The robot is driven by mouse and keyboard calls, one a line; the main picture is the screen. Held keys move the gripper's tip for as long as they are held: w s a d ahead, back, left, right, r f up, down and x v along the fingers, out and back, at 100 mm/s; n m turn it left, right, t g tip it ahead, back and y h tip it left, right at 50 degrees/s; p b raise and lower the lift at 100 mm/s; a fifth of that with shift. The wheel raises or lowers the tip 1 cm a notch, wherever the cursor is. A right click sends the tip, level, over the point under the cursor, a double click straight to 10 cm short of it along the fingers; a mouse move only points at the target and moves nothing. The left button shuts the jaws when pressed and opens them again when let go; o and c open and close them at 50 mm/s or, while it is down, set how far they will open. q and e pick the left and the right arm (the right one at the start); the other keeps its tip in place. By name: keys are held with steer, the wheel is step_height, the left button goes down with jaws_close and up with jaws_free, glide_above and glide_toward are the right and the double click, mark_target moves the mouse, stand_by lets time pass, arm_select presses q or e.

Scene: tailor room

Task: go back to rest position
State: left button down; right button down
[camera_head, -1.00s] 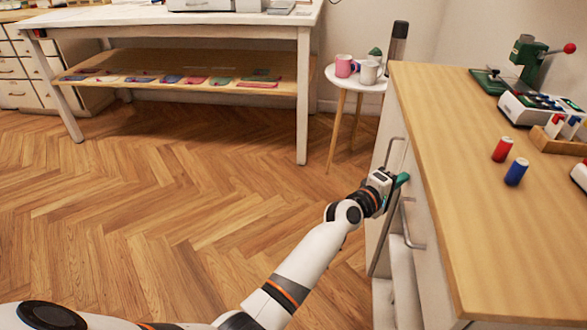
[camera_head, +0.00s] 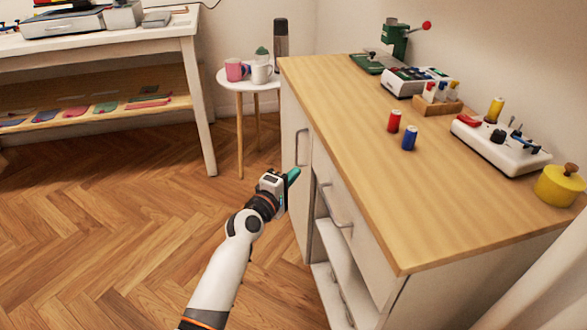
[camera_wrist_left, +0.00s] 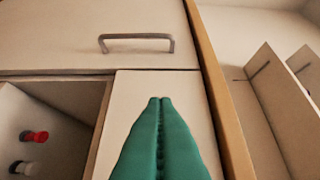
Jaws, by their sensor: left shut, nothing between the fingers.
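My left gripper (camera_head: 293,176) has green fingers and is on the left side of the wooden-topped cabinet (camera_head: 335,95), close to its white front. Its fingers are shut and empty. In the left wrist view, the closed green fingers (camera_wrist_left: 160,103) point at a pale cabinet panel, with a grey bar handle (camera_wrist_left: 137,43) beyond them. I cannot tell whether the fingertips touch the panel. My right gripper is in none of the views.
Spools, a red one (camera_head: 394,121) and a blue one (camera_head: 409,137), stand on the cabinet top. A round white side table (camera_head: 235,79) with mugs stands behind. A long white table (camera_head: 190,25) is at the back left. The wood floor (camera_head: 110,220) left of my arm is clear.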

arm_select(q)
steer(key=p+v, duration=0.1)
steer(key=v, duration=0.6)
steer(key=shift+s, duration=0.4)
